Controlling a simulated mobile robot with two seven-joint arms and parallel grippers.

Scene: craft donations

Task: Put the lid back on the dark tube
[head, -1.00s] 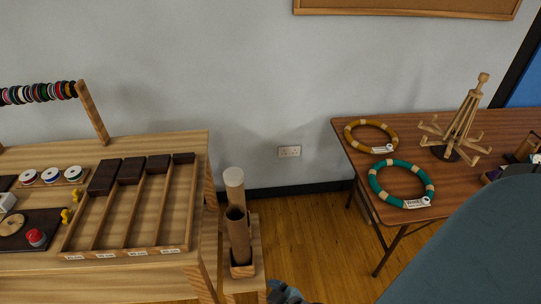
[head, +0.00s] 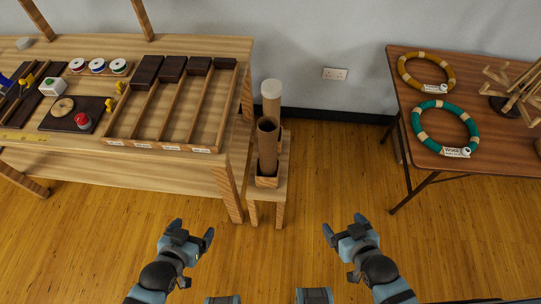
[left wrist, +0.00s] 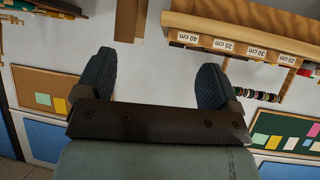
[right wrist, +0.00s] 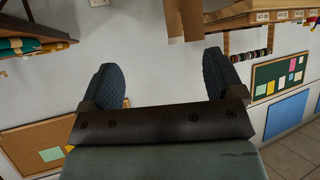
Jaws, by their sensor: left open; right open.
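An open brown cardboard tube (head: 267,150) stands upright in a wooden holder (head: 267,181) on a small stand. Its top is uncovered and its inside looks dark. A second tube with a pale top (head: 271,89) stands just behind it. A round tan disc (head: 62,107), possibly the lid, lies on a dark board on the workbench at left. My left gripper (head: 193,232) is open and empty, in front of the stand and to its left. My right gripper (head: 344,226) is open and empty, to the stand's right. Both wrist views show nothing between the fingers.
The workbench (head: 150,178) with a compartment tray (head: 160,143) and a red button (head: 83,121) stands directly left of the stand (head: 282,180). A brown table (head: 480,161) with two rings is at right. Wooden floor (head: 330,170) is free between them.

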